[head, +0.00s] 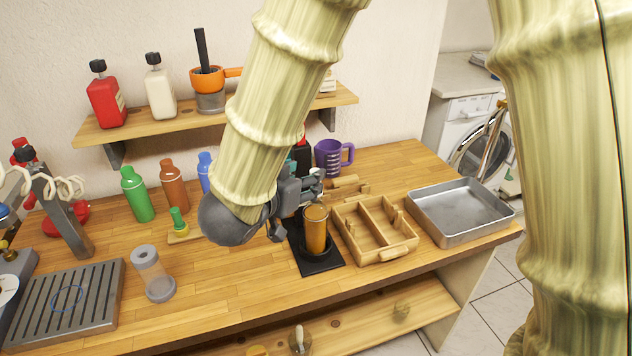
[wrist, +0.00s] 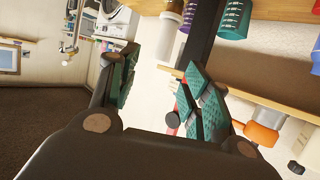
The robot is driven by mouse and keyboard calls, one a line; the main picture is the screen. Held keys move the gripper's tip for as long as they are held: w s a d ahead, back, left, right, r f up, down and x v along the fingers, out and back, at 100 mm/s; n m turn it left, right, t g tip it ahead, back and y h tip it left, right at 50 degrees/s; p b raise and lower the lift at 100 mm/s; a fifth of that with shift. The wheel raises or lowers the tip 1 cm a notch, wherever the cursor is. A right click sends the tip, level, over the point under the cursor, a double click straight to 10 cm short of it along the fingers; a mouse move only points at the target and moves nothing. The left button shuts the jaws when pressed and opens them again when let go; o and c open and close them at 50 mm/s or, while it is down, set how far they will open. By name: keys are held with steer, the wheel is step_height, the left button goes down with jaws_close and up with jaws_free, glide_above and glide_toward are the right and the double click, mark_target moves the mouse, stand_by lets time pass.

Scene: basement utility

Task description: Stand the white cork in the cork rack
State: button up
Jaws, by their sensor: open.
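I cannot make out a white cork in either view. Nothing is clearly a cork rack. A small wooden stand (head: 186,237) with a green-topped piece (head: 178,219) sits left of my arm, and a light wooden divided tray (head: 388,254) lies right of it; I cannot tell whether either is the rack. My gripper (head: 301,190) is over the bench, close behind an amber cylinder (head: 316,232) on a black base (head: 321,262). In the wrist view my gripper (wrist: 160,92) has its green-padded fingers spread apart, with nothing held between them. My arm hides part of the bench.
A metal pan (head: 462,212) is at the bench's right end, with a purple mug (head: 331,157) behind the tray. Several bottles stand at the back, under a wall shelf (head: 190,121).

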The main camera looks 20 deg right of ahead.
steer(key=shift+p+x, duration=1.2)
steer(key=shift+x, duration=2.3)
steer(key=shift+a, duration=0.1)
steer(key=c, duration=1)
